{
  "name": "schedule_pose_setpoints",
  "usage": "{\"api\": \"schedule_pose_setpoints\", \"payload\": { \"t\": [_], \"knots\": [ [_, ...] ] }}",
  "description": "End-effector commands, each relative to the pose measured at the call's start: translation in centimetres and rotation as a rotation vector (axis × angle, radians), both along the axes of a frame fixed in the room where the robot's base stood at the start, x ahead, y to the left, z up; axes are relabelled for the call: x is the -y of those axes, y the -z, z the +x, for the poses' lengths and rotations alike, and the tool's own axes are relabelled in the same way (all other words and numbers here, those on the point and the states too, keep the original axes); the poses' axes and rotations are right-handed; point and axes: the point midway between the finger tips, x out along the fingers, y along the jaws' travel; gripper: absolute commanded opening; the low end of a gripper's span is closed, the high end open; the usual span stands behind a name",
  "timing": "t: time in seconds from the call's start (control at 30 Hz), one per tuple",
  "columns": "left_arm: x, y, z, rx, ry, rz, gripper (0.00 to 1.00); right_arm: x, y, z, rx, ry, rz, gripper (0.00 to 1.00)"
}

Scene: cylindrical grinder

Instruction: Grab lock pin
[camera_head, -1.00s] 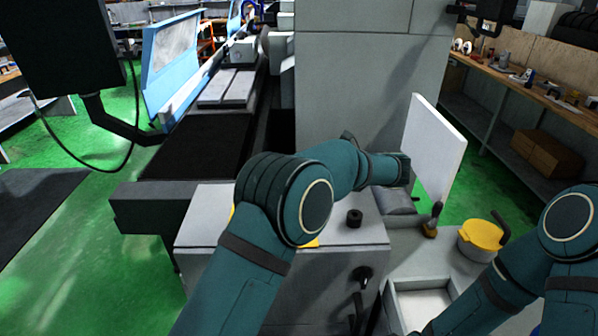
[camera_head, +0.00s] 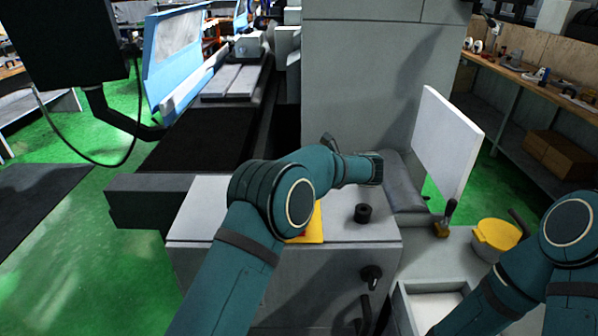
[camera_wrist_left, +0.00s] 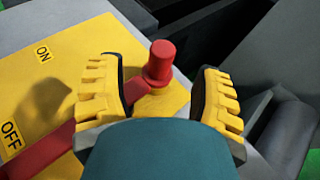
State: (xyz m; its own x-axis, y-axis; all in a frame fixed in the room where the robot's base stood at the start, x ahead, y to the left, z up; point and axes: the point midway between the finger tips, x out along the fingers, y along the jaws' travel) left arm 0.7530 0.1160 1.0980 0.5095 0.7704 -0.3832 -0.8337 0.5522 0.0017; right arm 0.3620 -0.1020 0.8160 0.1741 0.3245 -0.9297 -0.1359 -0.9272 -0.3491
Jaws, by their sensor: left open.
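The red lock pin (camera_wrist_left: 160,63) stands up from a yellow ON/OFF plate (camera_wrist_left: 55,75) in the left wrist view. It has a wider cylindrical head. A red bar (camera_wrist_left: 45,150) lies across the plate and runs toward the pin's base. My left gripper (camera_wrist_left: 157,72) is open, with one yellow-padded finger on each side of the pin. I see no contact between the fingers and the pin's head. My right gripper is out of view.
The plate is on a grey machine cabinet (camera_head: 220,220) with a black knob (camera_head: 363,213) on top. A white panel (camera_head: 446,140), a small handled lever (camera_head: 446,217) and a yellow-lidded pot (camera_head: 497,234) are to the right. An open tray (camera_head: 405,300) is in front.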

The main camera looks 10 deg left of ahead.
Motion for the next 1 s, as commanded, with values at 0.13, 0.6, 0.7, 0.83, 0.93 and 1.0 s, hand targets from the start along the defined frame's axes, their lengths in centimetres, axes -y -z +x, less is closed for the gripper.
{"api": "schedule_pose_setpoints", "payload": {
  "t": [0.13, 0.6, 0.7, 0.83, 0.93, 1.0],
  "knots": [
    [-0.7, 0.4, 0.5, 0.001, -0.001, -0.002, 0.65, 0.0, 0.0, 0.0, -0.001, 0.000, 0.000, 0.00],
    [-4.0, 2.2, 3.0, 0.001, 0.001, -0.001, 0.65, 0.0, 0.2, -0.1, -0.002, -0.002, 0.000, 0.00],
    [-4.0, 2.2, 3.0, 0.001, 0.001, -0.001, 0.65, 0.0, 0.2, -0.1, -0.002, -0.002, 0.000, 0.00],
    [-4.0, 2.2, 3.0, 0.001, 0.001, -0.001, 0.43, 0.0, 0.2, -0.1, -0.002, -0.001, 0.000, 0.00],
    [-4.0, 2.1, 3.0, 0.001, 0.001, -0.001, 0.07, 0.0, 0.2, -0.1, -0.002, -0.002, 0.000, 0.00],
    [-4.0, 2.1, 3.0, 0.001, 0.001, -0.001, 0.00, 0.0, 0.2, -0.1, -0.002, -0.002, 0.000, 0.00]
  ]
}}
